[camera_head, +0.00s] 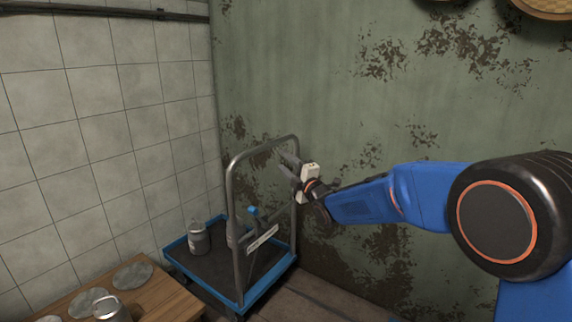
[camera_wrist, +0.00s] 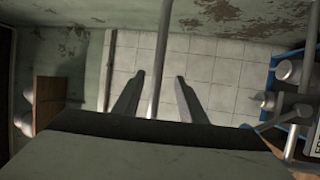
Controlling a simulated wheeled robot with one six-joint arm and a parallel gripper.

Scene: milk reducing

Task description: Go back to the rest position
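My gripper (camera_head: 288,168) is at the end of my blue arm, stretched to the left in front of the green wall. It is beside the upper part of the trolley's grey handle frame in the head view. In the wrist view my gripper (camera_wrist: 158,85) has its two fingers spread apart. A thin grey bar of the handle shows between them, but I cannot tell its distance. Nothing is visibly held.
The trolley (camera_head: 174,261) has a blue rim and carries grey metal cans (camera_head: 198,239). A wooden table (camera_head: 172,300) with round grey discs (camera_head: 132,275) and a metal can (camera_head: 112,311) stands front left. A tiled wall (camera_head: 100,130) is at left.

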